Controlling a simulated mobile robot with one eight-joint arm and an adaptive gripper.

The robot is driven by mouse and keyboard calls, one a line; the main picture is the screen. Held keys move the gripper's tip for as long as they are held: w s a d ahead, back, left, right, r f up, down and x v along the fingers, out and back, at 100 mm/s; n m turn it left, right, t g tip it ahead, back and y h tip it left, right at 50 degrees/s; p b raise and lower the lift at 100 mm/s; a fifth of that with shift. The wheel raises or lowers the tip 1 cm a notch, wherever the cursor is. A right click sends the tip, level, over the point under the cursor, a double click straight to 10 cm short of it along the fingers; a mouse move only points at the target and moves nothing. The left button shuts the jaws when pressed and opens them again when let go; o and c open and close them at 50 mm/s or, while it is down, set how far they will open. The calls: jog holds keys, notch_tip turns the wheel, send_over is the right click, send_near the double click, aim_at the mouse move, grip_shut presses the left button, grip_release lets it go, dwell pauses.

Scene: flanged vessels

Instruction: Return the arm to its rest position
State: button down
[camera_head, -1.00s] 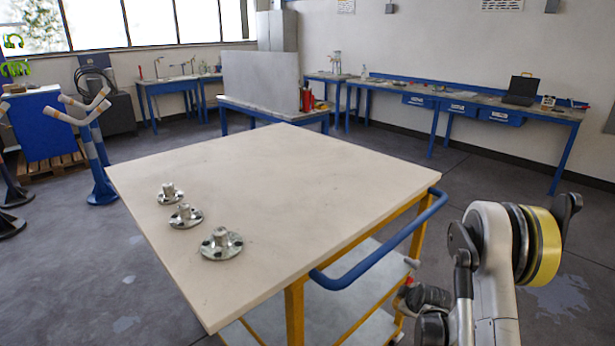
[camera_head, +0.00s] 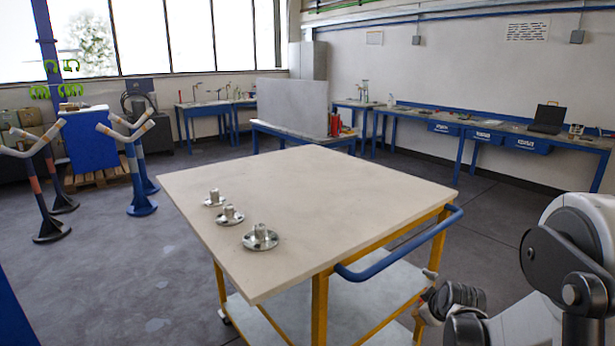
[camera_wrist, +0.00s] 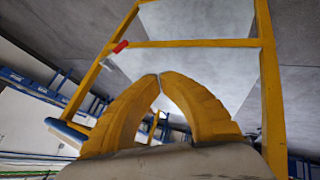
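My arm (camera_head: 570,270) is folded at the right edge of the head view, beside the trolley. My gripper (camera_wrist: 160,77) shows in the wrist view as two yellow curved fingers whose tips come together, with nothing held between them. I cannot make out the fingers in the head view. Three metal flanged vessels stand upright in a row on the left part of the tabletop: a near one (camera_head: 260,238), a middle one (camera_head: 229,215) and a far one (camera_head: 214,198).
The trolley has a pale top (camera_head: 330,190), a yellow frame and a blue handle (camera_head: 400,250) on my arm's side. Blue stands (camera_head: 138,180) are at left; workbenches line the back wall. Grey floor is open left of the trolley.

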jog(key=s+a+r+m, duration=0.2)
jog(key=s+a+r, duration=0.3)
jog(key=s+r, duration=0.4)
jog(key=s+a+r+m, duration=0.2)
jog(key=s+a+r, duration=0.1)
jog(key=s, duration=0.7)
jog(key=s+a+r+m+g, duration=0.1)
jog(key=s+a+r+m, duration=0.2)
jog(key=s, duration=0.8)
jog(key=shift+s+a+r, duration=0.25)
jog(key=shift+a+r, duration=0.25)
jog(key=shift+a, duration=0.15)
